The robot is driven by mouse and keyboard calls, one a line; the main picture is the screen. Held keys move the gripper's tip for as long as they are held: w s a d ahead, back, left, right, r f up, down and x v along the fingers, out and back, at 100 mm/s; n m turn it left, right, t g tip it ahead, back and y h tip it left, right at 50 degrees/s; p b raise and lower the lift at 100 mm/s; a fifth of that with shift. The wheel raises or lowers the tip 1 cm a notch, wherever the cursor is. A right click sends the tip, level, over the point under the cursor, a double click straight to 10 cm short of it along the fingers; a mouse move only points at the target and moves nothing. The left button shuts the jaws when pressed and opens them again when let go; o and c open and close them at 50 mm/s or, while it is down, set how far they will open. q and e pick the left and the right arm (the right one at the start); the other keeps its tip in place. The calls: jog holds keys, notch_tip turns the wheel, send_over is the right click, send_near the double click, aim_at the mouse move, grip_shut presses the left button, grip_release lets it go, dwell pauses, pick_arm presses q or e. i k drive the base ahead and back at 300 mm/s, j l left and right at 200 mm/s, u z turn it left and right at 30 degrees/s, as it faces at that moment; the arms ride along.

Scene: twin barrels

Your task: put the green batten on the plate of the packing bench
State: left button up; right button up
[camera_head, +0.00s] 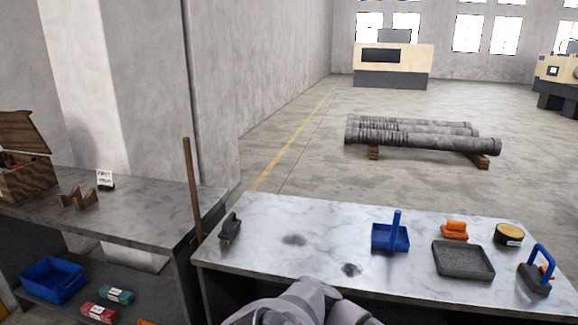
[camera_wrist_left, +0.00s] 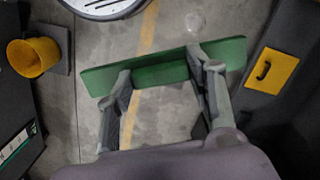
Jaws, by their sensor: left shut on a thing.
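The green batten (camera_wrist_left: 163,75) is a long flat bar that spans the upper middle of the left wrist view, tilted slightly. My left gripper (camera_wrist_left: 158,66) is shut on it, with one finger on each side of its middle part, above the concrete floor. In the head view only a grey arm part of mine shows at the bottom centre; the batten and the gripper are out of that picture. My right gripper is in neither view. I cannot tell which bench is the packing bench, and no plate is clearly identifiable.
A marble-topped bench (camera_head: 320,232) carries a blue tray (camera_head: 388,238), a dark square tray (camera_head: 463,262) and orange items. A shelf bench (camera_head: 130,215) stands left. The wrist view shows a yellow cup (camera_wrist_left: 33,58) and a yellow panel (camera_wrist_left: 271,72).

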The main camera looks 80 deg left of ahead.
aim_at(134, 215)
jog(key=u, duration=1.95)
jog(key=i+j+u, duration=0.2)
jog(key=j, duration=0.25)
jog(key=i+j+u, duration=0.15)
jog(key=j, duration=0.3)
jog(key=i+j+u, duration=0.2)
jog(key=j, duration=0.2)
jog(key=i+j+u, duration=0.2)
jog(key=j, duration=0.2)
